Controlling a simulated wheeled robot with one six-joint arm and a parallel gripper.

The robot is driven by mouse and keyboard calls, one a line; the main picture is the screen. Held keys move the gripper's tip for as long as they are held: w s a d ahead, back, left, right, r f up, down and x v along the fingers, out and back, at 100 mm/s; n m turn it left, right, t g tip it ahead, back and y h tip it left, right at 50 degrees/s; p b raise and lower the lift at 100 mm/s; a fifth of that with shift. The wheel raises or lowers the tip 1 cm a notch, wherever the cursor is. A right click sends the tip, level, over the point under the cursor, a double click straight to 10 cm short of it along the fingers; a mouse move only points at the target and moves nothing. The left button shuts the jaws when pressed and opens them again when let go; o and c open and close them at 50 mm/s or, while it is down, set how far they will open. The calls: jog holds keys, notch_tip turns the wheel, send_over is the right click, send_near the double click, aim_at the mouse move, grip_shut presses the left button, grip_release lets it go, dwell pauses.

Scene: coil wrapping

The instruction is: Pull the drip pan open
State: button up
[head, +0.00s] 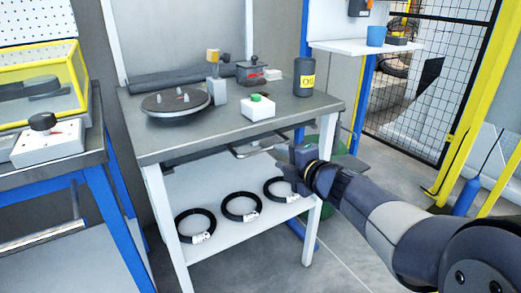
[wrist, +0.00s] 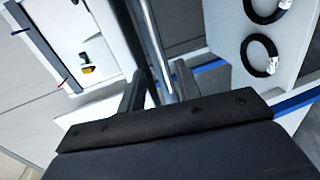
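The drip pan's grey metal handle (head: 254,148) shows just below the front edge of the workbench top, toward its right side. The pan itself is mostly hidden under the top, and I cannot tell how far out it is. My gripper (head: 283,158) is at the right end of the handle. In the wrist view a shiny metal bar (wrist: 152,45), which looks like the handle, runs down between the two dark fingers of my gripper (wrist: 160,88). The fingers stand apart, with gaps visible beside the bar.
The workbench (head: 160,150) carries a turntable (head: 176,102), a green-button box (head: 258,107) and a dark oil can (head: 304,77). Several black coils (head: 241,207) lie on the white lower shelf (head: 225,180). A blue-legged bench (head: 95,150) stands left. Floor right of the workbench is partly open.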

aim_at(267, 150)
jog(key=b+x, duration=0.2)
jog(key=x, duration=0.8)
jog(key=shift+c, duration=0.2)
grip_shut()
